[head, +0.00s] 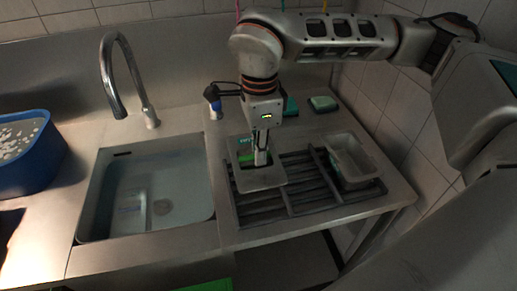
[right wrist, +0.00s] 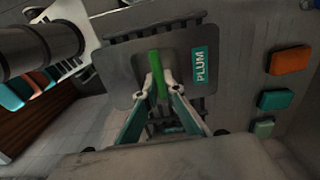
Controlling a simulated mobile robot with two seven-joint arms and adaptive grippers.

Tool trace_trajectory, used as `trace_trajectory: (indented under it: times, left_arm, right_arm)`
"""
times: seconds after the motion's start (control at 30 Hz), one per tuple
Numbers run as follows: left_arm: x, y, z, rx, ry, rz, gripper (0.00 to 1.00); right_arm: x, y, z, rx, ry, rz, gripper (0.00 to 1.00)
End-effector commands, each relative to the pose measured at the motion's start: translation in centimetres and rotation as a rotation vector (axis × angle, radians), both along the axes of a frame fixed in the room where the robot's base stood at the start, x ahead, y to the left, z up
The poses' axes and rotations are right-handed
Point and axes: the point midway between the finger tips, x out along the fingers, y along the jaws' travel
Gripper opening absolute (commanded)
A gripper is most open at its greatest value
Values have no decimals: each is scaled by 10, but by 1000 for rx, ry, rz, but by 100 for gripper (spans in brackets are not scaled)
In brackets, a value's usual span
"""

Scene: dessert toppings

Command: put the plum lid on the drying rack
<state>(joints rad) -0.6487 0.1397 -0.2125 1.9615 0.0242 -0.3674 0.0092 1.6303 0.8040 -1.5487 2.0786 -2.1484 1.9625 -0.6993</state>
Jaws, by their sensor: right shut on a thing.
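The plum lid (head: 264,181) is a grey rounded rectangular plate with a green handle. Its teal PLUM label reads clearly in the right wrist view, where the lid (right wrist: 120,80) lies across the fingers. My right gripper (head: 261,157) points down and is shut on the green handle (right wrist: 157,75). The lid is roughly level over the left part of the drying rack (head: 317,198), a dark slatted frame on the steel counter. I cannot tell whether the lid touches the slats or hangs just above them. My left gripper is not in view.
A grey tub (head: 368,171) stands on the right end of the rack. The sink basin (head: 120,225) with its tall tap (head: 111,71) is to the left. A blue tub (head: 43,172) sits at far left. Sponges (head: 324,103) lie behind the rack. The rack's front middle is bare.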

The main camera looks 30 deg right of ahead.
Motion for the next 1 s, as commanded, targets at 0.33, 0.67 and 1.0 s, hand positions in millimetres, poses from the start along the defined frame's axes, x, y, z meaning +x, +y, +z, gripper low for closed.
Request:
trace_trajectory:
  times: [0.33,0.67,1.0]
  left_arm:
    - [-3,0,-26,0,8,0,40]
    - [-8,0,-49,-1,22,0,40]
    - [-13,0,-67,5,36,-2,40]
  right_arm:
    - [0,0,-34,0,2,1,0]
    - [0,0,-63,1,3,2,0]
    - [0,0,-90,-1,2,1,0]
